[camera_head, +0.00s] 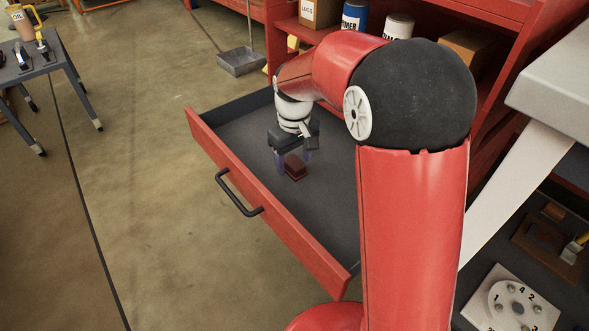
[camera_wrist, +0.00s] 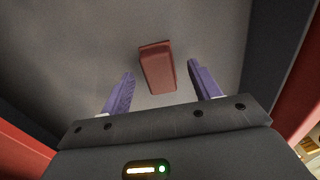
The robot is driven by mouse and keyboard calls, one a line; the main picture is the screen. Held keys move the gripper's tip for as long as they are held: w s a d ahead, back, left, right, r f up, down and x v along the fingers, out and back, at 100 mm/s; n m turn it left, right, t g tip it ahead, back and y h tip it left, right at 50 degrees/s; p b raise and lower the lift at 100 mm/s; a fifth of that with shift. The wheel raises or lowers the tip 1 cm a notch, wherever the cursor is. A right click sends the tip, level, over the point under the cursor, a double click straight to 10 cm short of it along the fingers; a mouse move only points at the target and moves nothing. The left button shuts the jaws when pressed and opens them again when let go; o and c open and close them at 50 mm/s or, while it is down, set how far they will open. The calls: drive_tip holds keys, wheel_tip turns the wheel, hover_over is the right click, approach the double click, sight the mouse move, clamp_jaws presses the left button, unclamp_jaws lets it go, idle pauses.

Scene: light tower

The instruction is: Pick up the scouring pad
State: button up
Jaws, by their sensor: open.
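The scouring pad (camera_head: 294,167) is a small reddish-brown block lying on the dark floor of the open red drawer (camera_head: 306,252). In the wrist view the pad (camera_wrist: 158,68) lies ahead of the fingertips, between the lines of the two fingers. My gripper (camera_head: 293,160) is over the drawer, pointing down, with its purple fingers apart and nothing between them. In the wrist view my gripper (camera_wrist: 160,75) is open, with one finger on each side of the pad's near end. I cannot tell the exact height gap between fingertips and pad.
The drawer's red front with a black handle (camera_head: 238,193) and its dark side walls bound the space around my gripper. The rest of the drawer floor looks empty. Shelves with cans (camera_head: 355,16) and boxes stand behind. A small table (camera_head: 35,65) is at far left.

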drive_tip(key=shift+f, duration=0.75)
drive_tip(key=shift+c, duration=0.3)
drive_tip(key=c, duration=1)
drive_tip(key=shift+r, duration=0.1)
